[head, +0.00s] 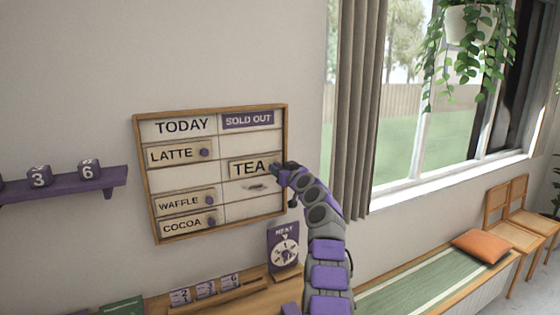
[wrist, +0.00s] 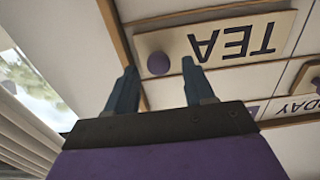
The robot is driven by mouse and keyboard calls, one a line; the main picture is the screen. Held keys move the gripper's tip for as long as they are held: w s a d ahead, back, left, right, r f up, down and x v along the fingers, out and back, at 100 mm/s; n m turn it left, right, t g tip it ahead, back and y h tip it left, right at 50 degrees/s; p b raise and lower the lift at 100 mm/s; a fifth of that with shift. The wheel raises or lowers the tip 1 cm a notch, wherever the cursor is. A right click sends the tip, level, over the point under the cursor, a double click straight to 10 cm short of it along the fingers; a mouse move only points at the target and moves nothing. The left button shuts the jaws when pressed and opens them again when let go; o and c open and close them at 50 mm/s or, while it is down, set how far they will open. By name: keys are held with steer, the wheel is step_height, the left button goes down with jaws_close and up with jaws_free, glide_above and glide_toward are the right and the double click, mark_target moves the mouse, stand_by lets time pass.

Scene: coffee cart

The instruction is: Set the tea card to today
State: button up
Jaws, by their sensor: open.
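The menu board (head: 170,182) hangs on the wall, with TODAY heading its left column and SOLD OUT its right. In the wrist view the TEA card (wrist: 232,38) is upside down. Its purple knob (wrist: 158,63) appears between or just beyond my open fingertips (wrist: 159,68); contact cannot be told.
A purple shelf (head: 65,188) with number cubes is left of the board. Below stand a dial card (head: 284,250) and a cube holder (head: 220,292). A curtain (head: 357,120) hangs at right.

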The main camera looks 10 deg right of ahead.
steer(key=shift+w+a+p, duration=0.1)
steer(key=shift+w+p, duration=0.45)
steer(key=shift+p, duration=0.7)
steer(key=shift+f, duration=0.1)
jaws_close()
